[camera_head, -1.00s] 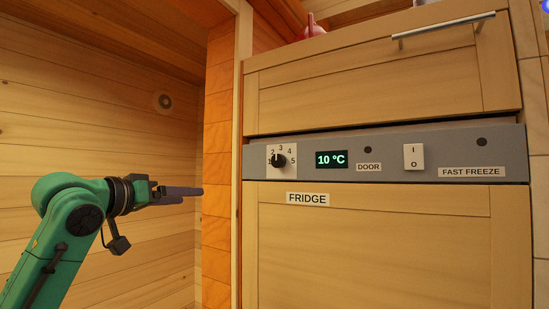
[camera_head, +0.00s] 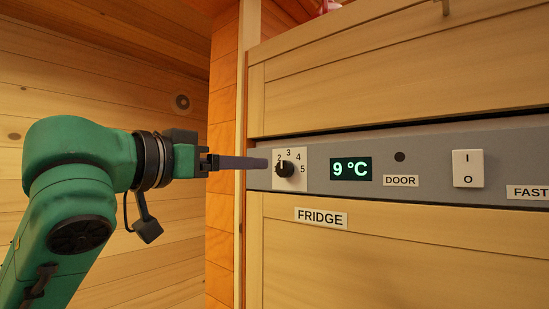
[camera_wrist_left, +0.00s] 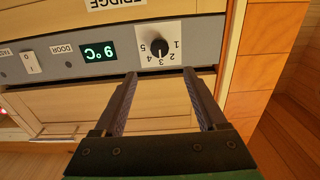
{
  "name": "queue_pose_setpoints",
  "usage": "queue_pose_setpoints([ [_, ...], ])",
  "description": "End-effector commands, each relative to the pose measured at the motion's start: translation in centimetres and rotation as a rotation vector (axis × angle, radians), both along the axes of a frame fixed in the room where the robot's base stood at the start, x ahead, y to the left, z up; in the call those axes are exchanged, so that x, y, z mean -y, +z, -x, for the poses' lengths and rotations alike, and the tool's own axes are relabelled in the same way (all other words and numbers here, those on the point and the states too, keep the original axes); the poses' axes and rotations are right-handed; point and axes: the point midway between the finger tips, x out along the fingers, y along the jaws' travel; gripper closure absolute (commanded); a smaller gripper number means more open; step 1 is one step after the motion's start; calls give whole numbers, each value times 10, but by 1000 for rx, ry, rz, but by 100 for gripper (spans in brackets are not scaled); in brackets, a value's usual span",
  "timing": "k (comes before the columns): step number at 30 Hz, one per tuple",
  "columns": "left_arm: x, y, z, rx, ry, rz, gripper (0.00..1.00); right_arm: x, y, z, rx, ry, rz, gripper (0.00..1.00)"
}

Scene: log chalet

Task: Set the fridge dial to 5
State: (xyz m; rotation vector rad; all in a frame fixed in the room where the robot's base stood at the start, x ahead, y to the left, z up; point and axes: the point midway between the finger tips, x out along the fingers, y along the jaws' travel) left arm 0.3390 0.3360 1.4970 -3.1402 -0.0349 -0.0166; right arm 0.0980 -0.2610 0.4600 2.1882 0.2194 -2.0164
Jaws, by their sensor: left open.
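The fridge dial is a black round knob (camera_head: 285,170) on a white plate numbered 1 to 5, at the left end of the grey panel (camera_head: 320,184). Its pale mark points up, around 2 to 3; the exact setting is hard to tell. In the left wrist view the dial (camera_wrist_left: 159,48) appears upside down, just beyond the fingertips. My left gripper (camera_head: 262,163) is at the dial's left in the head view, pointing right. In the left wrist view (camera_wrist_left: 160,74) its two fingers are apart with nothing between them. My right gripper is not in view.
The display (camera_head: 351,169) reads 9 °C. A DOOR label (camera_head: 401,181) and lamp, a white I/O switch (camera_head: 468,168) and a FRIDGE label (camera_head: 320,217) are to the right. A wooden post (camera_head: 244,120) stands left of the panel. Wooden fronts lie above and below.

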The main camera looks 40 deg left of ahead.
Motion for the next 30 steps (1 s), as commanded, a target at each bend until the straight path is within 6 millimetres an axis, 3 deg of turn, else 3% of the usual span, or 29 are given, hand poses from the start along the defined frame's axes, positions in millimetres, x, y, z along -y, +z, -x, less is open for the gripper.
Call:
queue_pose_setpoints([
  [4, -1, 4, -43, -9, 1, 2, 26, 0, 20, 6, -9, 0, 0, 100],
  [9, -2, 3, -76, -5, 2, 1, 26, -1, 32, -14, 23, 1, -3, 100],
  [13, -2, 2, -86, -1, 0, 1, 26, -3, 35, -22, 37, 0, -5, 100],
  [20, -2, 0, -87, 0, 0, 2, 26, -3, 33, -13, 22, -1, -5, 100],
  [24, -2, 1, -87, 0, 0, 2, 80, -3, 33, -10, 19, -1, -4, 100],
  [26, -3, 1, -87, 0, 0, 2, 100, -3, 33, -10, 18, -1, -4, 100],
  [30, -3, 1, -87, 0, 0, 0, 100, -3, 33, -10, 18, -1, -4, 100],
])
